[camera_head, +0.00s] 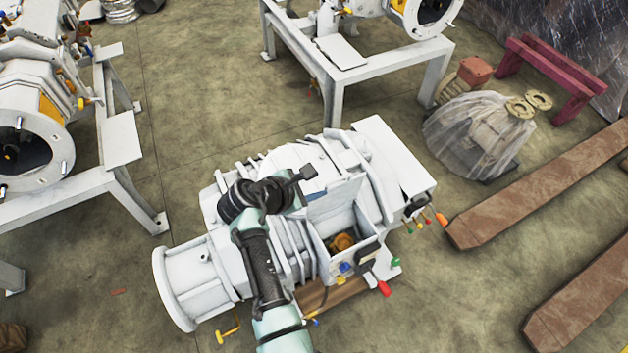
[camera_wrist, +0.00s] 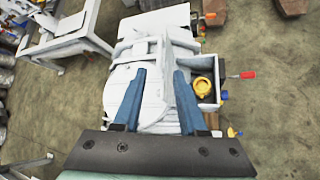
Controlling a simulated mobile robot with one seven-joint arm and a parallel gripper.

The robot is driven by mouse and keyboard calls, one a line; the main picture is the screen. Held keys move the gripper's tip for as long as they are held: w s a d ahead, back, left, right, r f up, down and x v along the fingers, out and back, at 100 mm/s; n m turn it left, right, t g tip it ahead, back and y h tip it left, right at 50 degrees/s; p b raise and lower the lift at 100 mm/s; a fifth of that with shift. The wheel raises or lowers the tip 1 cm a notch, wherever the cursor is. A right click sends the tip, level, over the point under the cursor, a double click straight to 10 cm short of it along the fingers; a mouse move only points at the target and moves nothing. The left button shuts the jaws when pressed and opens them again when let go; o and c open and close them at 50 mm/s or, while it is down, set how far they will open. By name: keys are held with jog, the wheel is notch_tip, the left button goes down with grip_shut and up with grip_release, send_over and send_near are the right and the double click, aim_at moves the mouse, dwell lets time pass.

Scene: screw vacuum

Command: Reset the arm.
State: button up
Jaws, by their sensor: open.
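My gripper (camera_wrist: 160,75) shows in the wrist view as two blue fingers held well apart, with nothing between them. Beyond the fingers is the white vacuum pump (camera_wrist: 150,48). In the head view my arm reaches up from the bottom edge and bends over the pump (camera_head: 185,280), hiding part of its body. An open box (camera_head: 355,230) on the pump's side holds a yellow-orange part (camera_head: 342,243), which also shows in the wrist view (camera_wrist: 203,87).
Coloured-handled tools, including a red one (camera_head: 383,288), stick out along the pump's right side. White metal stands (camera_head: 128,180) with machinery are at left and top. A plastic-wrapped object (camera_head: 478,135) and brown beams (camera_head: 545,185) lie at right. Bare floor separates them.

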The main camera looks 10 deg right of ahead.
dwell(0.5)
jog(key=w+a+r+m+t+y+p, duration=0.1)
jog(key=w+a+r+m+t+y, duration=0.15)
jog(key=r, duration=1.05)
jog(key=w+a+r+m+t+y+p, duration=0.15)
jog(key=r+m+t, duration=0.25)
jog(key=r, duration=0.8)
jog(key=w+a+r+m+t+y+p, duration=0.1)
jog(key=w+a+r+m+t+p, duration=0.2)
jog(key=r, duration=1)
jog(key=s+d+r+m+t+y, duration=0.1)
jog(key=s+r+m+t, duration=0.25)
jog(key=r, duration=0.55)
jog(key=s+r+m+t, duration=0.2)
jog(key=s+r, duration=0.2)
jog(key=r, duration=0.5)
jog(key=s+r+m+t+y+p, duration=0.1)
jog(key=s+r+m+t, duration=0.3)
jog(key=s+r, duration=1.2)
jog(key=shift+d+r+m+t+y+p, duration=0.3)
jog(key=shift+m+t+p, duration=0.1)
jog(key=shift+t+p, duration=0.45)
jog(key=shift+f, duration=0.2)
